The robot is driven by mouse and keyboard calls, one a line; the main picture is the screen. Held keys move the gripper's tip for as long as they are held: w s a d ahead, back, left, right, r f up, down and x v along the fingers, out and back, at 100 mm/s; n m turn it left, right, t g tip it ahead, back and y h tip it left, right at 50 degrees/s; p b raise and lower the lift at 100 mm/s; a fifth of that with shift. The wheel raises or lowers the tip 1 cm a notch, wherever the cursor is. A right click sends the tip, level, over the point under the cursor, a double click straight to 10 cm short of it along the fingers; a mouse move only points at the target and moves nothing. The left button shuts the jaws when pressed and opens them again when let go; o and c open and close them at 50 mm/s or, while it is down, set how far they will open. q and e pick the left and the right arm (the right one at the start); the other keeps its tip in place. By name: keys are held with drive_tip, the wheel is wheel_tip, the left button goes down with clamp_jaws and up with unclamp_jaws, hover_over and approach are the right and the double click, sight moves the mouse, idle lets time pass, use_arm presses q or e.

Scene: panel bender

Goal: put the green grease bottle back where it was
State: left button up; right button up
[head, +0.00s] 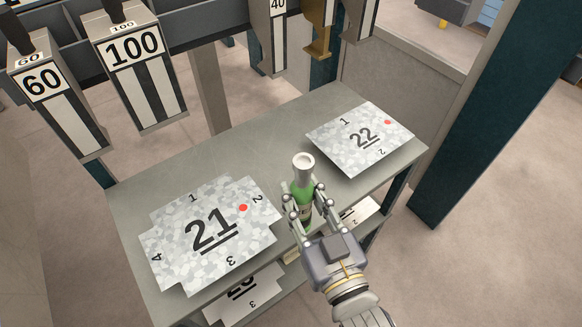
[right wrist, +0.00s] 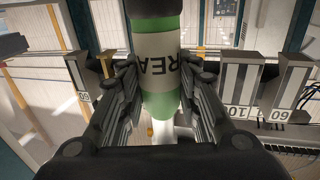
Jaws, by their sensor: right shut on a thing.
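The green grease bottle (head: 302,188) with a pale cap stands between the fingers of my right gripper (head: 303,207) in the head view. The gripper is shut on it. The bottle is near the front edge of the grey table (head: 283,140), between the two sheets; I cannot tell whether its base touches the table. In the right wrist view the bottle (right wrist: 158,65) shows its white label with part of the lettering, and the fingers lie on both sides of it. My left gripper is not in view.
A sheet marked 21 (head: 180,250) lies on the left of the table, and a sheet marked 22 (head: 345,150) at the back right. More sheets lie on a lower shelf. Hanging tools marked 60 (head: 75,120) and 100 (head: 150,95) are behind. A dark post (head: 475,130) stands right.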

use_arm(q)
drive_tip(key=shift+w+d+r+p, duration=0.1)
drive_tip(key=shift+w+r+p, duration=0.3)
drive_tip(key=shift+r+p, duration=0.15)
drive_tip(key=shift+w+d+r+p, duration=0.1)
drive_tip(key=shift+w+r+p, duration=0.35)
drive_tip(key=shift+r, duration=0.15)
use_arm(e)
drive_tip(key=w+a+f, duration=0.1)
drive_tip(key=w+f, duration=0.1)
drive_tip(key=w, duration=0.5)
drive_tip(key=w+a+f, duration=0.1)
drive_tip(key=w+f, duration=0.1)
drive_tip(key=w, duration=0.6)
drive_tip(key=shift+f, duration=0.4)
drive_tip(key=o, duration=1.2)
drive_tip(key=shift+f, duration=0.15)
use_arm(q)
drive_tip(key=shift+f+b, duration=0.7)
drive_tip(key=shift+b, duration=0.05)
use_arm(e)
drive_tip(key=v, duration=1.2)
drive_tip(key=shift+d, duration=0.1)
